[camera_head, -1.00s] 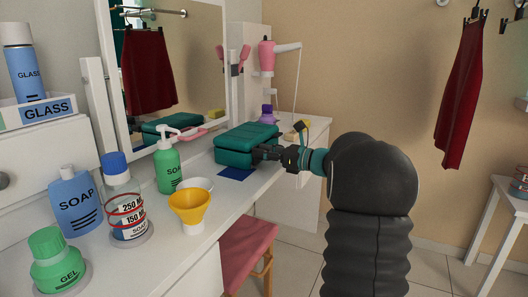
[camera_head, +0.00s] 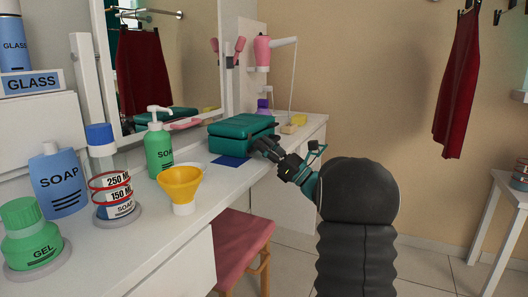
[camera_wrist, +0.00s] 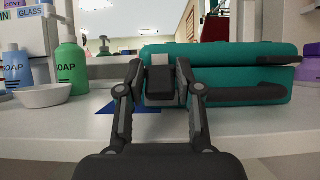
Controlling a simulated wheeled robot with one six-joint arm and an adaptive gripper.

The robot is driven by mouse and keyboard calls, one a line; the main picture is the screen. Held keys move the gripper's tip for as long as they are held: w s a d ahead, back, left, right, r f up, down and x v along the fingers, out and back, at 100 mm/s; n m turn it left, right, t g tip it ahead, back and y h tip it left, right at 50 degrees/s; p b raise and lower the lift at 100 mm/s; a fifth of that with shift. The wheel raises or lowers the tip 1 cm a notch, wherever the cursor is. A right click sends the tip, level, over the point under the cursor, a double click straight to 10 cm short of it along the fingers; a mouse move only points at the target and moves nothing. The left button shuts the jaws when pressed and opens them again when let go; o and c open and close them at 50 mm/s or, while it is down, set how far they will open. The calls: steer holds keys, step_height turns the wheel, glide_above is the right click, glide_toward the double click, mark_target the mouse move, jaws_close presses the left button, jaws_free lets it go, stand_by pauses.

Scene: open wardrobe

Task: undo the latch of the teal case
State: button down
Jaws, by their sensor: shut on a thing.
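The teal case (camera_head: 232,127) lies with its lid down on the white counter, at the far end by the mirror. In the wrist view the case (camera_wrist: 215,75) fills the right half, with a dark handle (camera_wrist: 250,95) on its front and a dark fitting (camera_wrist: 279,60) at the lid seam. My gripper (camera_head: 257,144) is at the case's front. In the wrist view my gripper (camera_wrist: 160,82) is shut at the left part of that front, on what looks like the latch (camera_wrist: 161,60), a small light piece.
A blue mat (camera_head: 231,161) lies in front of the case. A yellow funnel (camera_head: 180,186), a white bowl (camera_wrist: 43,95), a green soap pump (camera_head: 159,150) and several bottles stand nearer on the counter. A pink stool (camera_head: 240,240) is below.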

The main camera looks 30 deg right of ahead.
steer(key=shift+f+t+y+b, duration=0.3)
steer(key=shift+t+y+b, duration=0.1)
steer(key=shift+t, duration=0.1)
steer(key=shift+s, duration=0.1)
steer(key=c, duration=0.9)
jaws_free()
steer(key=shift+t, duration=0.3)
steer(key=v, duration=1.2)
steer(key=shift+d, duration=0.1)
